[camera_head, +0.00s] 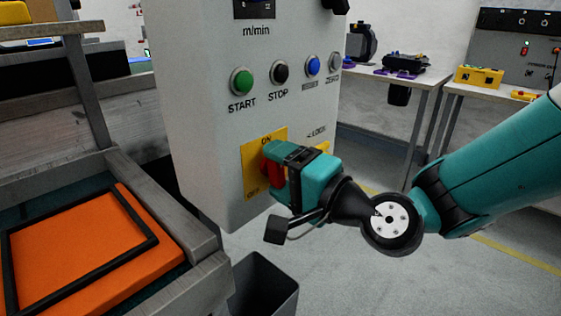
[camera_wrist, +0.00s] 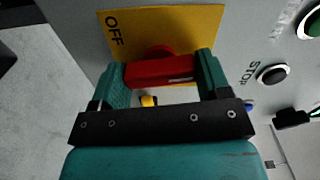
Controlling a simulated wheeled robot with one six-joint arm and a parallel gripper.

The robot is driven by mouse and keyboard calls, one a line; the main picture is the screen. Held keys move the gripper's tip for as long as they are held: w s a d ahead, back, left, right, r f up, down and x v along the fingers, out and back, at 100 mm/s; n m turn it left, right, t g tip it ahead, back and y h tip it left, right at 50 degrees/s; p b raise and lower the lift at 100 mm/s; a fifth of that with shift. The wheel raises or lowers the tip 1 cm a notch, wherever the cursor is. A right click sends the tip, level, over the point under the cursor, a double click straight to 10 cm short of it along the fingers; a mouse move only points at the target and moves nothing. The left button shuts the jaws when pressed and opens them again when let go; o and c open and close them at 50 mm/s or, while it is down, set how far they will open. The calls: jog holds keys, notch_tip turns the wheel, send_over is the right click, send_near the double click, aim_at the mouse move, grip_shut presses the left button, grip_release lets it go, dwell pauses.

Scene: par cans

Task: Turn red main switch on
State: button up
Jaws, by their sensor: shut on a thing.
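The red main switch (camera_head: 272,166) is on a yellow plate (camera_head: 255,152) on the front of a grey control cabinet (camera_head: 205,130). The plate reads ON at its top and OFF at its lower left. My gripper (camera_head: 280,160) is at the plate and hides much of the switch. In the wrist view the red switch handle (camera_wrist: 160,72) lies between my two teal fingers, with one finger at each end. The jaws are shut on it. In that view OFF shows at the plate's left part, and the ON marking is not visible.
Above the plate are a green START button (camera_head: 242,81), a black STOP button (camera_head: 280,73) and a blue button (camera_head: 313,65). A dark bin (camera_head: 262,290) stands below the cabinet. An orange panel (camera_head: 95,250) lies at left. Benches stand behind at right.

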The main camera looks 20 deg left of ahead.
jog(key=shift+m+p, duration=0.3)
jog(key=shift+m, duration=0.6)
jog(key=o, duration=0.9)
jog(key=b+v, duration=1.3)
jog(key=v, duration=0.4)
jog(key=shift+s+d, duration=0.1)
jog(key=shift+d, duration=0.15)
jog(key=shift+f, duration=0.15)
